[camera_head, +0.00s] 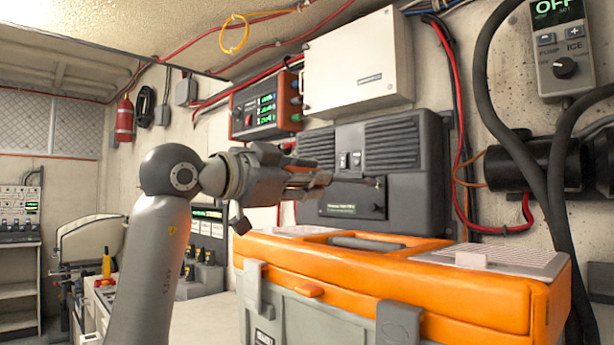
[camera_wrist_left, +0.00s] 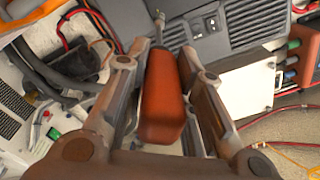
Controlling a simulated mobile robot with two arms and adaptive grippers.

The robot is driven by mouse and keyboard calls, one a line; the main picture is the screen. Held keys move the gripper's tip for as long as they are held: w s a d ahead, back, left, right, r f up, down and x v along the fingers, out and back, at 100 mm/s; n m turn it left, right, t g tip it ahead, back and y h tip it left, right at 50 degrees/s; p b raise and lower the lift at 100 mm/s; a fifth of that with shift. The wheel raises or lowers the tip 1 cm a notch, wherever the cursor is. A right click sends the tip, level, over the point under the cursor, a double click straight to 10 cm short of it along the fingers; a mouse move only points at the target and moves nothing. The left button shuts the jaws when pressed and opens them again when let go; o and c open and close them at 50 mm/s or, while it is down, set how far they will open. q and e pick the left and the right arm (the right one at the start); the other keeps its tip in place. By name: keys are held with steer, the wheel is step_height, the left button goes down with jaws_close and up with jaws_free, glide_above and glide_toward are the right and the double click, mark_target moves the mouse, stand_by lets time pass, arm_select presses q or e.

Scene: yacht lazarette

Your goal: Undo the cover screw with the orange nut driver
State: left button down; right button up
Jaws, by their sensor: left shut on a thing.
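My left gripper (camera_head: 318,180) comes in from the left in the head view and is shut on the orange nut driver. The driver's orange handle (camera_wrist_left: 164,100) lies between the fingers in the left wrist view, and its thin shaft (camera_wrist_left: 159,24) points away from the gripper. In the head view the handle is mostly hidden by the fingers. The shaft reaches toward the right end of a small dark cover (camera_head: 350,204) on the grey unit (camera_head: 408,160). The cover screw is too small to make out, and I cannot tell whether the driver tip touches it. My right gripper is not in view.
An orange-lidded toolbox (camera_head: 460,300) stands in front of and below the unit. A white box (camera_head: 358,66) and a panel with green displays (camera_head: 266,104) hang above. Thick black hoses (camera_head: 520,140) run down the wall at the right.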

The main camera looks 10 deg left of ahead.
arm_select(q)
steer(key=shift+s+a+r, duration=0.3)
steer(key=shift+s+a, duration=0.05)
steer(key=shift+s, duration=0.1)
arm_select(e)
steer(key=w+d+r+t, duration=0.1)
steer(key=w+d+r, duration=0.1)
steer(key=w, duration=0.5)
arm_select(q)
steer(key=shift+w+d+f, duration=0.15)
steer(key=shift+w+d, duration=0.2)
steer(key=shift+w, duration=0.15)
steer(key=shift+w+d+f, duration=0.2)
steer(key=shift+w+f, duration=0.1)
steer(key=shift+w, duration=0.35)
steer(key=shift+w+d+f, duration=0.15)
steer(key=shift+w+f, duration=0.1)
steer(key=shift+w, duration=0.5)
steer(key=shift+f+p, duration=0.1)
steer(key=shift+p, duration=0.2)
steer(key=shift+f, duration=0.1)
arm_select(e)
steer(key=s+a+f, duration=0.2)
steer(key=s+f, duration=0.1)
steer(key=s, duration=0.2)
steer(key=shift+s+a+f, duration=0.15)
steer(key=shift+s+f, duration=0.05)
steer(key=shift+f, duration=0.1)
